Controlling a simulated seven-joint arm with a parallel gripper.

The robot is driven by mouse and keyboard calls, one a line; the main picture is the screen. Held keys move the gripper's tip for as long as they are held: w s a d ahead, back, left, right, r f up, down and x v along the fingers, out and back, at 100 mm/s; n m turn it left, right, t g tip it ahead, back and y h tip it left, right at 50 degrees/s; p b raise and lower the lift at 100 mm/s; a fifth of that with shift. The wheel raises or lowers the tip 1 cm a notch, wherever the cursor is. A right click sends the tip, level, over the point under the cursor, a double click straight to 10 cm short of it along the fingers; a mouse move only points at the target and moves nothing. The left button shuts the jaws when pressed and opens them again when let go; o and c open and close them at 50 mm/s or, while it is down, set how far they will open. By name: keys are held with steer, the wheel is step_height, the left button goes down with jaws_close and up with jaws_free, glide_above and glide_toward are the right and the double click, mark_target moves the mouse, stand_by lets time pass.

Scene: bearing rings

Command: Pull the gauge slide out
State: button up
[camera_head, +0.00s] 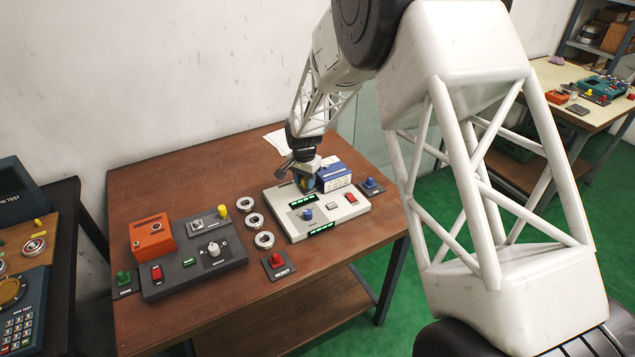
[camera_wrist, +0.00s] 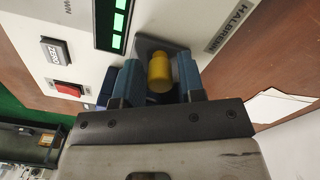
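The gauge is a white panel unit (camera_head: 345,212) on the brown table, with green displays, a blue knob (camera_head: 306,214) and a red button. A yellow cylindrical knob (camera_wrist: 159,72) on a dark plate (camera_wrist: 150,46) shows in the wrist view; I take it to be the slide's handle. My gripper (camera_head: 304,184) is at the back of the unit. In the wrist view its two blue fingers (camera_wrist: 160,80) stand on either side of the yellow knob, with a narrow gap visible at each side. It looks open, holding nothing. The rest of the slide is hidden.
A blue and white box (camera_head: 337,178) stands right beside my gripper. Several metal rings (camera_head: 254,220) lie left of the unit. A dark control box (camera_head: 195,262) with an orange block (camera_head: 152,236) is further left. A red button (camera_head: 277,263) is in front.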

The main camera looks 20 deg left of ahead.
steer(key=c, duration=0.5)
steer(key=shift+s, duration=0.1)
steer(key=shift+s+a, duration=3.85)
steer(key=shift+a, duration=0.1)
steer(key=shift+o, duration=0.4)
steer(key=shift+s+a, duration=0.2)
steer(key=shift+a, duration=0.05)
steer(key=o, duration=0.6)
steer(key=shift+c, duration=0.2)
